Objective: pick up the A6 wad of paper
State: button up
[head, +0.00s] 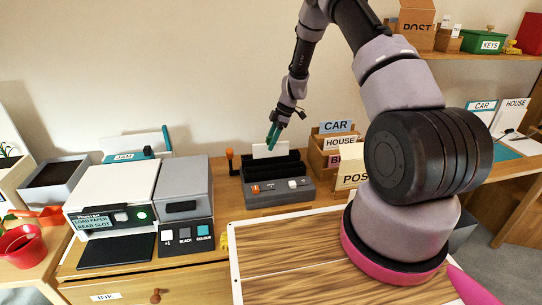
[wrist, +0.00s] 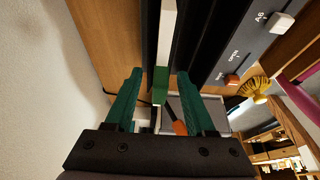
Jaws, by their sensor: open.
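The white wad of paper (head: 271,151) stands upright at the back of a dark grey slotted machine (head: 280,189). In the wrist view its narrow white edge (wrist: 167,35) runs between dark bars, with a small green block (wrist: 160,85) at its near end. My gripper (head: 274,136) is just above the paper in the head view. In the wrist view my gripper (wrist: 157,98) is open, with its two green fingers spread and the green block lying between them in the picture. I cannot tell how deep the fingers reach. The paper's lower part is hidden in the machine.
A printer (head: 112,195) with a grey unit beside it stands left of the machine. An orange-knobbed lever (head: 230,160) rises at the machine's left. File boxes marked CAR and HOUSE (head: 339,143) stand to its right. A wooden board (head: 300,255) lies in front.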

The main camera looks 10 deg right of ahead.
aim_at(271, 153)
jog(key=x, duration=0.3)
jog(key=shift+f, duration=0.15)
grip_shut()
